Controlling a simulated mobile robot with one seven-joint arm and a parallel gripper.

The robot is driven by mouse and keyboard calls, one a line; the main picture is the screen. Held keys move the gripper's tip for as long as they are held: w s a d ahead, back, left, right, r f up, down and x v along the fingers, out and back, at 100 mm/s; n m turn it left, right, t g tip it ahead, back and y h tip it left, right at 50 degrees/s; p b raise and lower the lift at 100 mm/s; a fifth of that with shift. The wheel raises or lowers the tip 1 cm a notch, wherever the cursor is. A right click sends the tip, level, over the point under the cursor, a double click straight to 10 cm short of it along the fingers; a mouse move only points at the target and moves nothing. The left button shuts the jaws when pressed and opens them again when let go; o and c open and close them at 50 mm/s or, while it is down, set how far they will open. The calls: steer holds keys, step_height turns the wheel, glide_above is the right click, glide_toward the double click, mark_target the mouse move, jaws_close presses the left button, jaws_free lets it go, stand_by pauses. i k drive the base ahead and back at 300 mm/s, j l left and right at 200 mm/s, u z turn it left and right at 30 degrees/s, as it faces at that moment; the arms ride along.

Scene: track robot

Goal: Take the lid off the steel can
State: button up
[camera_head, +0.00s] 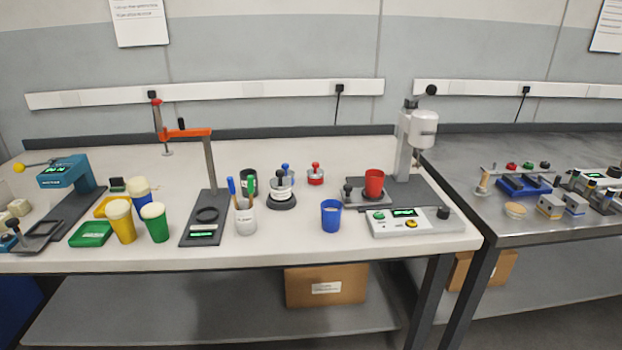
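A steel-grey can (281,192) with a pale label stands upright near the middle of the white bench, on a dark round base (281,203). A lid with a black knob (280,176) sits on top of it; the seam between lid and can is too small to make out. My gripper is not in view.
A red knobbed piece (315,175) and a blue one (288,171) stand behind the can. A blue cup (331,215) stands front right.

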mark_target(281, 181)
steer(key=i+l+u, duration=0.2)
steer(key=l, duration=0.15)
steer(key=i+l+u, duration=0.2)
steer(key=l, duration=0.2)
steer(key=i+l+u, duration=0.15)
steer(key=l, duration=0.25)
steer(key=i+l+u, duration=0.2)
steer(key=l, duration=0.2)
steer(key=l+u, duration=0.2)
steer(key=l, duration=0.25)
steer(key=i+l+u, duration=0.15)
steer(key=i+l, duration=0.3)
steer(key=i, duration=0.05)
